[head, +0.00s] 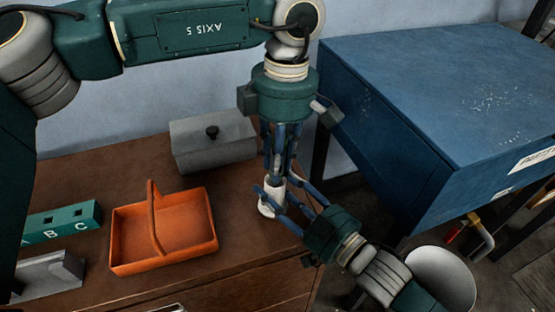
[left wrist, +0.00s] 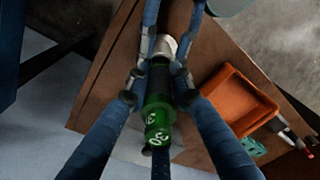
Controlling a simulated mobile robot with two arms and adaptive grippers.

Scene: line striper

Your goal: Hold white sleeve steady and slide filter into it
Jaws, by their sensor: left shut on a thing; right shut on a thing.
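The white sleeve (head: 269,207) stands near the right end of the brown bench, and its pale top shows in the left wrist view (left wrist: 168,46). My right gripper (head: 272,196) reaches in from the lower right and is shut on the sleeve, one finger on each side. My left gripper (head: 279,175) points down from above the sleeve. In the left wrist view its fingers (left wrist: 158,85) are shut on the filter (left wrist: 157,112), a dark and green cylinder with white marks. The filter's far end lines up with the sleeve; I cannot tell how far it is inside.
An orange handled tray (head: 195,255) sits left of the sleeve on the bench (head: 85,185). A grey box with a black knob (head: 205,150) stands behind. A green lettered block (head: 75,221) and a grey block (head: 50,275) lie far left. A blue cabinet (head: 440,95) is close on the right.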

